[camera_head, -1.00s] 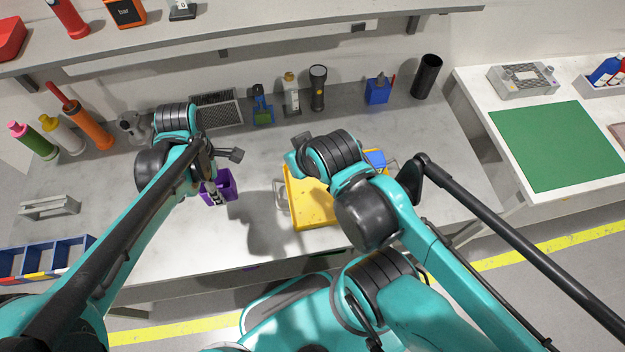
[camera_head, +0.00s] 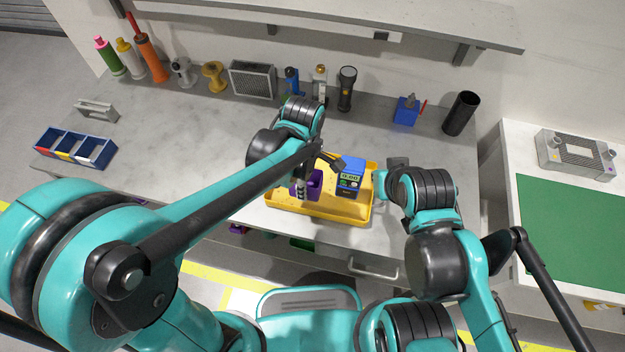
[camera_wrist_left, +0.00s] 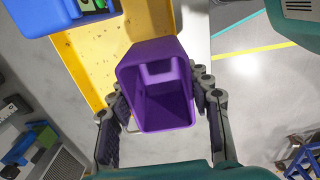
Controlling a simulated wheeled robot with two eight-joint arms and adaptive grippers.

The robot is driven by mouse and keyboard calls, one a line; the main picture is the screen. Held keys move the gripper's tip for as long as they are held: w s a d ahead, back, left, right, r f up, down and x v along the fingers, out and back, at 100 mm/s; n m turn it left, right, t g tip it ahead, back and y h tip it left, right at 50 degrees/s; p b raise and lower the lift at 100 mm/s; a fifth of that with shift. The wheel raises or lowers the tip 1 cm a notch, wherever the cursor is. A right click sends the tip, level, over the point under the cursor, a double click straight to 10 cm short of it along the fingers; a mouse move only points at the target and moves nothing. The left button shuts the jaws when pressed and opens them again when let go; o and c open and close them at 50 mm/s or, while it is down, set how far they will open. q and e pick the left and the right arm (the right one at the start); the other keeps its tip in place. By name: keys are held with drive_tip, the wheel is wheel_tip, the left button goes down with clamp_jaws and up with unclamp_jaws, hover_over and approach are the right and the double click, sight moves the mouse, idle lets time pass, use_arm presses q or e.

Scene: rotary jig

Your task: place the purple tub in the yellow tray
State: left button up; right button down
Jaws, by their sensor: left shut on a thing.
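The purple tub (camera_head: 315,181) is held by my left gripper (camera_head: 302,186) over the left part of the yellow tray (camera_head: 345,216). In the left wrist view the tub (camera_wrist_left: 163,98) is between the two fingers of the left gripper (camera_wrist_left: 160,104), with its opening facing the camera and looking empty. The yellow tray (camera_wrist_left: 88,62) lies beyond it there. I cannot tell how far the tub is above the tray floor. My right gripper (camera_head: 396,163) is just right of the tray, mostly hidden by its own arm; its fingers do not show clearly.
A blue meter with a display (camera_head: 350,176) stands in the tray, right of the tub. Along the back stand a flashlight (camera_head: 346,88), a blue box (camera_head: 405,110) and a black cylinder (camera_head: 461,113). A divided bin (camera_head: 76,148) is at the left. The bench's left middle is clear.

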use_arm(q)
drive_tip(key=w+f, duration=0.1)
drive_tip(key=w, duration=0.1)
drive_tip(key=w+a+f+b, duration=0.1)
drive_tip(key=w+f, duration=0.1)
drive_tip(key=w, duration=0.1)
drive_tip(key=w+f+b, duration=0.1)
drive_tip(key=w, duration=0.1)
drive_tip(key=shift+w+a+f, duration=0.3)
drive_tip(key=shift+f, duration=0.1)
drive_tip(key=shift+f+b, duration=0.8)
drive_tip(key=shift+f, duration=1.2)
drive_tip(key=shift+f, duration=0.2)
drive_tip(key=o, duration=1.2)
drive_tip(key=shift+c, duration=0.2)
drive_tip(key=shift+r, duration=0.15)
